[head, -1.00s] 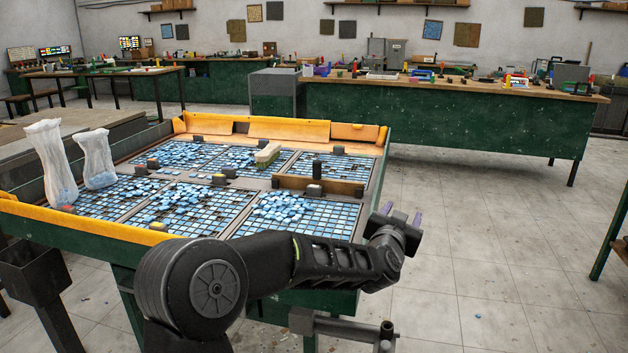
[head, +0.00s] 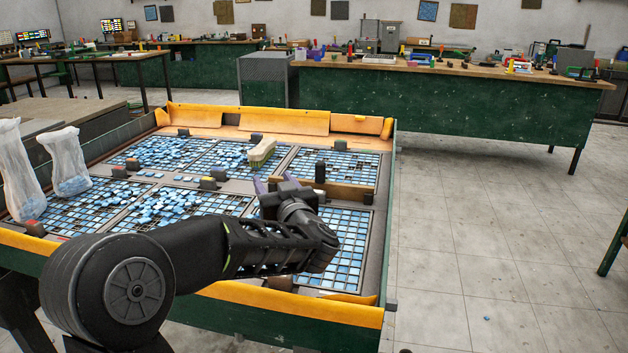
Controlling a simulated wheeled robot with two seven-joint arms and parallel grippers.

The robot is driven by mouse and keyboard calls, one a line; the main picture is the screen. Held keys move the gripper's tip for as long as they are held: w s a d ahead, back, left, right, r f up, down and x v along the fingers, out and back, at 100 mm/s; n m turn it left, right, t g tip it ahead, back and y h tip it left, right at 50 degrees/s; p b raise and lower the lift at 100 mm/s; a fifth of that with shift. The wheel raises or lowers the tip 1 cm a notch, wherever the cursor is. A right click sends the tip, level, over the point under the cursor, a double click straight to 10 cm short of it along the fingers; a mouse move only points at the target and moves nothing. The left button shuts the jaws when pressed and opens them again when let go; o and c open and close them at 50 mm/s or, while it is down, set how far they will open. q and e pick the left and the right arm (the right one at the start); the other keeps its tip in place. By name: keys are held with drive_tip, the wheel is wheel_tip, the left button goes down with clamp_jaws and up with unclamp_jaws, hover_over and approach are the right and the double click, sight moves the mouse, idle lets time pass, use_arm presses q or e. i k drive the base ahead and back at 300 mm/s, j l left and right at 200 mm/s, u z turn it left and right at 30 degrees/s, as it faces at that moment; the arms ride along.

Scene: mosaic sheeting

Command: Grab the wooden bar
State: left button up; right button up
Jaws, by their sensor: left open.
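The wooden bar (head: 346,193) is a long brown strip lying across the right part of the tile table, between the back and front grids. A black upright knob (head: 320,172) stands at it. My left gripper (head: 268,184) is open, with purple fingertips pointing away from me. It is over the table near the bar's left end, and my wrist hides part of that end. I cannot tell whether the fingers touch the bar. My right gripper is not in view.
The table has a raised yellow edge (head: 285,121) and grids of blue tiles. Two clear bags (head: 66,160) stand at the left. Small black blocks sit between grids. Open floor lies right of the table.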

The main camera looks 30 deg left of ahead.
sight(341, 191)
drive_tip(key=i, duration=0.85)
